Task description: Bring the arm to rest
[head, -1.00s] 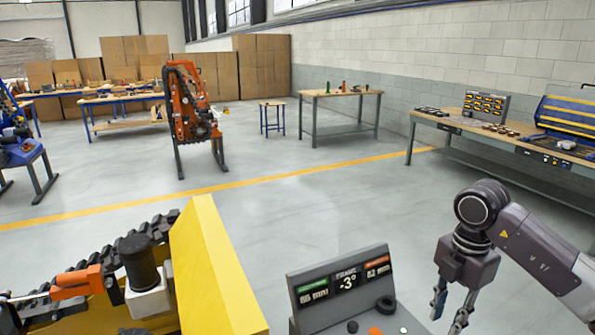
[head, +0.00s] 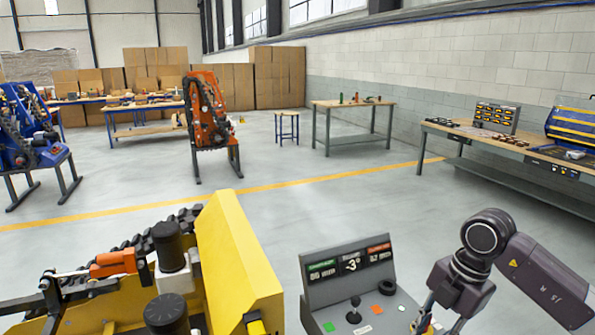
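My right arm comes in from the right, and its gripper (head: 441,323) hangs fingers-down at the bottom edge, beside the right end of a grey control console (head: 335,285). Its fingers stand apart, but their tips are cut off by the frame. A small yellow patch shows by the fingers; I cannot tell what it is. My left gripper is not in view.
A yellow tracked machine (head: 235,265) with black tracks fills the lower left, close to the console. Orange (head: 207,115) and blue (head: 30,130) carriers stand farther off. Workbenches (head: 352,106) line the back and right (head: 470,140). The grey floor between is open.

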